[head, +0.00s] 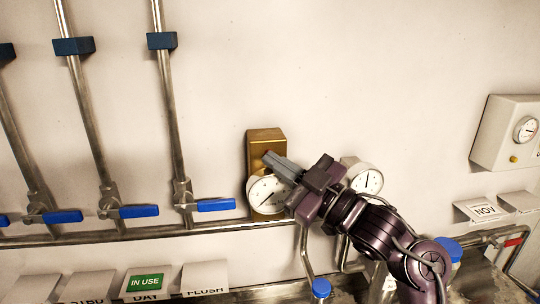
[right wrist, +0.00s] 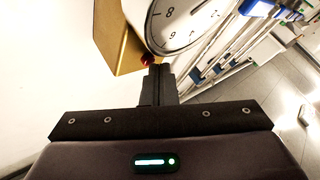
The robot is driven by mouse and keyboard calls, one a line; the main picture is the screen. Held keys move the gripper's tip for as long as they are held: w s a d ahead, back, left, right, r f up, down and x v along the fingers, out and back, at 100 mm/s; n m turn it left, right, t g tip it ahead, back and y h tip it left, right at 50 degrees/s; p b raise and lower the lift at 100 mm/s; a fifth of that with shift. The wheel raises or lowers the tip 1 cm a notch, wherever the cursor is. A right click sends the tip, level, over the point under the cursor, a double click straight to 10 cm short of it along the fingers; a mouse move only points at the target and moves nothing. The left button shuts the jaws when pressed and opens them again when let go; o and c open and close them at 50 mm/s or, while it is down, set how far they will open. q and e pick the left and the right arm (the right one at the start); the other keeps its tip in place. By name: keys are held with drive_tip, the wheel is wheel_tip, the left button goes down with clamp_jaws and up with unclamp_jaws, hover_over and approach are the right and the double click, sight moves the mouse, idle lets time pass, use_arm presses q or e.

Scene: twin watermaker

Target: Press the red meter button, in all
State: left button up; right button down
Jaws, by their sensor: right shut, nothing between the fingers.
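The red meter button (right wrist: 147,59) shows in the right wrist view, small and dark red, on the brass meter block (right wrist: 128,40) just below the round white dial (right wrist: 187,22). My right gripper (right wrist: 157,68) is shut and empty, its fingertips right at the button and partly covering it. I cannot tell whether they touch. In the head view the right gripper (head: 268,158) reaches up-left across the brass block (head: 265,136) and the dial (head: 263,196), and the button is hidden there. My left gripper is not in view.
A second white gauge (head: 368,181) sits just right of the gripper. Steel pipes with blue lever valves (head: 216,205) run on the left wall. A white box with a gauge (head: 500,138) hangs at the right. Label cards, including a green IN USE card (head: 145,283), stand below.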

drive_tip(key=shift+s, duration=0.1)
drive_tip(key=shift+s+d, duration=0.2)
drive_tip(key=shift+s, duration=0.5)
drive_tip(key=shift+f, duration=0.1)
drive_tip(key=s, duration=0.3)
drive_tip(key=s+d, duration=0.1)
drive_tip(key=s, duration=0.1)
idle(0.7)
